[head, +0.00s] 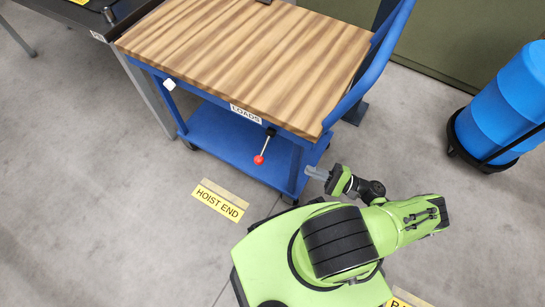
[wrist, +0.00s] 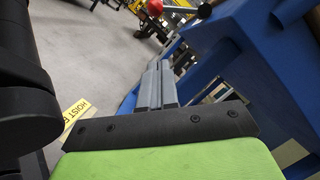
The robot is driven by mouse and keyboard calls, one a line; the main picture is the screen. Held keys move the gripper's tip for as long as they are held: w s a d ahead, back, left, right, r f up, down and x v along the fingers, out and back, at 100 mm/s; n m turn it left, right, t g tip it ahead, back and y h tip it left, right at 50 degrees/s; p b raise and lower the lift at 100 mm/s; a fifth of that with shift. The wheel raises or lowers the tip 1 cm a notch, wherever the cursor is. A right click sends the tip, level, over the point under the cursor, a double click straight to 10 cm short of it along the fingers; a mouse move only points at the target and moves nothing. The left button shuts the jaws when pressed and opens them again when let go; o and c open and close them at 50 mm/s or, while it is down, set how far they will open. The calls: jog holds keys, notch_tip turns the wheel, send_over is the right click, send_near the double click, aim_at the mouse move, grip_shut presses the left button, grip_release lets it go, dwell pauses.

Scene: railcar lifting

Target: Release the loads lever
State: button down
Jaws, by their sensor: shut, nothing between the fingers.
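The loads lever (head: 265,146) is a thin rod with a red ball knob on the front side of the blue cart, just below the white LOADS label (head: 246,113). The lever slants down and to the left, with the knob at its lower end. In the wrist view the red knob (wrist: 155,7) shows at the top, beyond the fingertips. My gripper (head: 309,171) is at the cart's right front corner, to the right of the knob and apart from it. In the wrist view my gripper (wrist: 158,68) has its grey fingers together with nothing between them.
The blue cart (head: 225,140) has a striped wooden top (head: 240,55) and a lower shelf. A HOIST END floor sign (head: 218,200) lies in front of it. A blue barrel (head: 505,105) stands at right on a black base. The floor left of the sign is clear.

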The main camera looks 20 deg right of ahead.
aim_at(264, 148)
jog(key=s+a+r+x, duration=0.1)
jog(key=s+x, duration=0.1)
jog(key=x, duration=1.1)
jog(key=shift+r, duration=0.35)
